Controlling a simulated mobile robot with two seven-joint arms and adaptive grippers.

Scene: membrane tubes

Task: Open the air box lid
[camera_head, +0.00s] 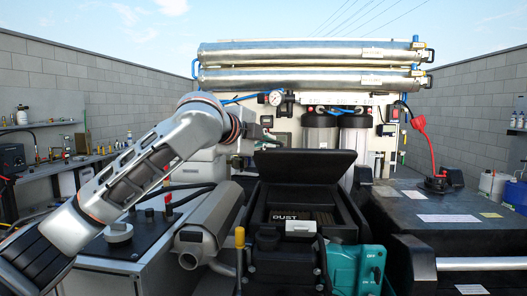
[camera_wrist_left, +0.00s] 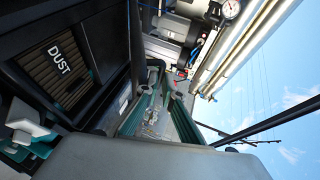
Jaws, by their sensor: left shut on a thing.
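The air box lid (camera_head: 305,166) is a black panel that stands raised and tilted back at the rear of the black air box (camera_head: 352,226). The box is open at the top and shows a pleated filter marked DUST (camera_head: 290,216). The filter also shows at the left of the left wrist view (camera_wrist_left: 62,62). My left arm reaches across from the left, and my left gripper (camera_head: 266,142) is at the lid's upper left, partly hidden. My right gripper is out of view.
Metal membrane tubes (camera_head: 310,64) lie across the rack behind. A pressure gauge (camera_head: 275,98) and dark filter housings (camera_head: 320,130) stand below them. A teal unit (camera_head: 355,268) sits in front of the box at right. A black tank (camera_head: 440,205) fills the right side.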

